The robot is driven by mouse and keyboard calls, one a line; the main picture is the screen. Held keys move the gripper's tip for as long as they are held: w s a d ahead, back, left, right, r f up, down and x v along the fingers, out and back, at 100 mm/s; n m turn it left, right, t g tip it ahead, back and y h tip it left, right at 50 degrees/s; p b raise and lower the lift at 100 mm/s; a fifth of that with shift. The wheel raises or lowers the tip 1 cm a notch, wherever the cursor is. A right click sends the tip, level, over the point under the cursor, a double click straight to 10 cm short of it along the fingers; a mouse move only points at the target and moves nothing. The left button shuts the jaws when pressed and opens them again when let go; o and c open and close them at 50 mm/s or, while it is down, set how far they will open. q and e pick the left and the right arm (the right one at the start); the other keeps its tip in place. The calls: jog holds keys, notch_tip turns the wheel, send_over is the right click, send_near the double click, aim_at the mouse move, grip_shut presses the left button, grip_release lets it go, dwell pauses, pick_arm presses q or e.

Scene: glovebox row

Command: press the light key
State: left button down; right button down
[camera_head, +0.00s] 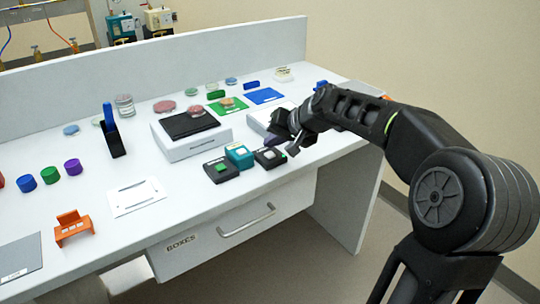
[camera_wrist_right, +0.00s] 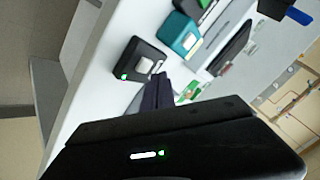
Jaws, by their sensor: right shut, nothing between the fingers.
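Three small key boxes stand in a row near the front edge of the table. The right one is black with a pale key and a lit green lamp (camera_head: 270,158); it also shows in the right wrist view (camera_wrist_right: 142,60). The middle one is teal with a pale key (camera_head: 240,155). The left one is black with a green key (camera_head: 220,170). I cannot read which is the light key. My right gripper (camera_head: 274,140) is shut and empty, just behind the right black box; its fingertips (camera_wrist_right: 163,78) appear close beside that box. Whether they touch is unclear. My left gripper is out of view.
A white device with a black top (camera_head: 188,124) stands behind the boxes, and another white one (camera_head: 258,120) is partly behind my gripper. A drawer labelled BOXES (camera_head: 200,238) is below the tabletop. Free tabletop lies left of the boxes, around a white plate (camera_head: 138,198).

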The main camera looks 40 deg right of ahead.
aim_at(273, 155)
jog(key=shift+f, duration=0.1)
jog(key=shift+f+b, duration=0.35)
jog(key=shift+b, duration=0.15)
jog(key=shift+f+b, duration=0.4)
jog(key=shift+f, duration=0.05)
dwell(0.6)
jog(key=shift+r+p, duration=0.7)
jog(key=shift+r, duration=0.25)
notch_tip(273, 155, up, 6)
jog(key=p, duration=0.4)
jog(key=shift+p, duration=0.3)
